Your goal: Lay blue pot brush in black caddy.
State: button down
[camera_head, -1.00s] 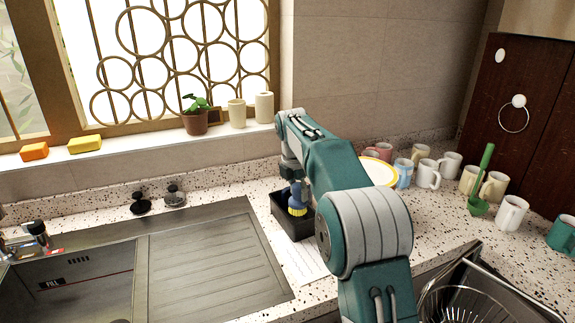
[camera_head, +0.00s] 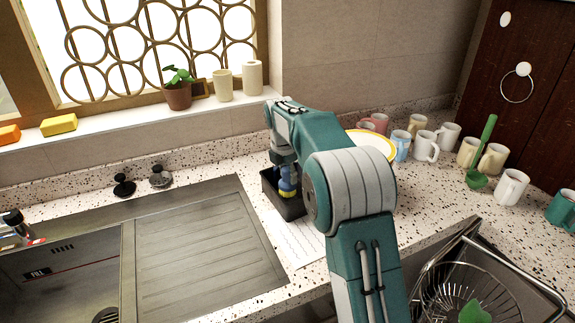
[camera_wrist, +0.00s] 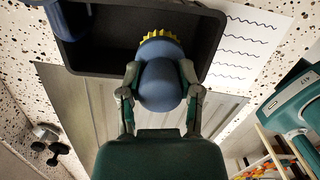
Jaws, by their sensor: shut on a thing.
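The blue pot brush (camera_wrist: 160,84) has a rounded blue body and yellow bristles. My gripper (camera_wrist: 158,92) is shut on it, with one finger on each side. In the wrist view the brush overlaps the opening of the black caddy (camera_wrist: 205,52). In the head view the brush (camera_head: 287,181) shows at the black caddy (camera_head: 291,209), partly behind my arm. I cannot tell whether it touches the caddy floor. Another blue item (camera_wrist: 70,18) shows at the caddy's left end in the wrist view.
A lined paper sheet (camera_head: 300,245) lies beside the caddy. The steel sink and drainboard (camera_head: 200,250) are to the left. Several mugs (camera_head: 425,146), a plate (camera_head: 384,146) and a green ladle (camera_head: 482,150) stand right. A wire rack (camera_head: 470,280) is at the lower right.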

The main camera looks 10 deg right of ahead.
aim_at(286, 186)
jog(key=f, duration=0.4)
jog(key=shift+a, duration=0.25)
jog(key=shift+d+f, duration=0.15)
jog(key=shift+f, duration=0.55)
jog(key=shift+c, duration=1)
grip_release()
jog(key=shift+o, duration=1)
jog(key=shift+r, duration=2.2)
